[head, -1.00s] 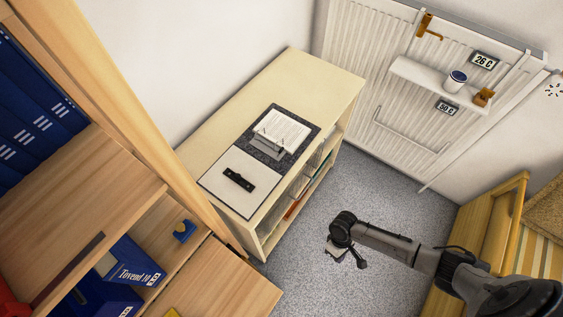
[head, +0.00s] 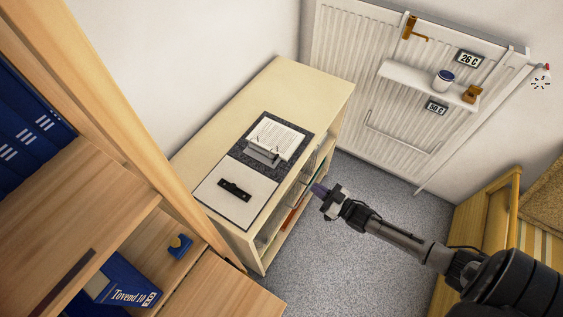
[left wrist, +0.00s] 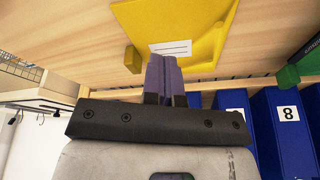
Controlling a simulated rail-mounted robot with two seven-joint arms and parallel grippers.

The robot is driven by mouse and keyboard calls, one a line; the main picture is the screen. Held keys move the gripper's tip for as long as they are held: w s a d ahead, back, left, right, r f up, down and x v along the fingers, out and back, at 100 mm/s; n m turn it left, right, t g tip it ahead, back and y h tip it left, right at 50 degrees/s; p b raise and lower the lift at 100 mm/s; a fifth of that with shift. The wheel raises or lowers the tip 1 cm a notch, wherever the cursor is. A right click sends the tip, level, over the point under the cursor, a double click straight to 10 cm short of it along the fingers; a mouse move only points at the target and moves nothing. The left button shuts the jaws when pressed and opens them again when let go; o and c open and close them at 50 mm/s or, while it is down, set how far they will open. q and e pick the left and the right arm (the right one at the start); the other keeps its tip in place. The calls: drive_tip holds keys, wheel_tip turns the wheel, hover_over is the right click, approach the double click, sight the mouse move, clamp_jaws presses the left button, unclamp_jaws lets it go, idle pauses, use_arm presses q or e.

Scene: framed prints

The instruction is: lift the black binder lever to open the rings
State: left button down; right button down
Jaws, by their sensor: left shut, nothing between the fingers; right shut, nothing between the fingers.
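An open binder lies on top of the low cream cabinet in the head view. Its pale inside cover (head: 245,205) faces up, with a black bar-shaped piece (head: 234,189) on it. Papers (head: 276,136) and a metal ring mechanism (head: 262,156) sit on the dark speckled other half; the rings are too small to judge. My right gripper (head: 318,189) is shut and empty, right of the cabinet's open front, apart from the binder. My left gripper (left wrist: 164,65) shows only in the left wrist view, shut and empty, in front of a yellow item (left wrist: 185,30).
The cream cabinet (head: 283,75) has open shelves facing right. A wooden shelf unit (head: 90,215) with blue binders (head: 125,280) fills the left. A radiator (head: 345,70) with a small white shelf stands behind. Open grey floor (head: 375,185) lies between cabinet and yellow-framed bench (head: 475,235).

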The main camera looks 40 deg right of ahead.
wheel_tip(320, 180, up, 2)
drive_tip(key=t+y, duration=0.1)
use_arm(q)
drive_tip(key=shift+d+f+b, duration=0.1)
drive_tip(key=shift+f+b, duration=0.25)
use_arm(e)
approach(275, 160)
drive_tip(key=shift+n+t+y, duration=0.3)
drive_tip(key=x, duration=0.4)
drive_tip(key=d+x, duration=0.1)
drive_tip(key=x, duration=0.1)
drive_tip(key=shift+x, duration=0.75)
drive_tip(key=shift+r, duration=0.1)
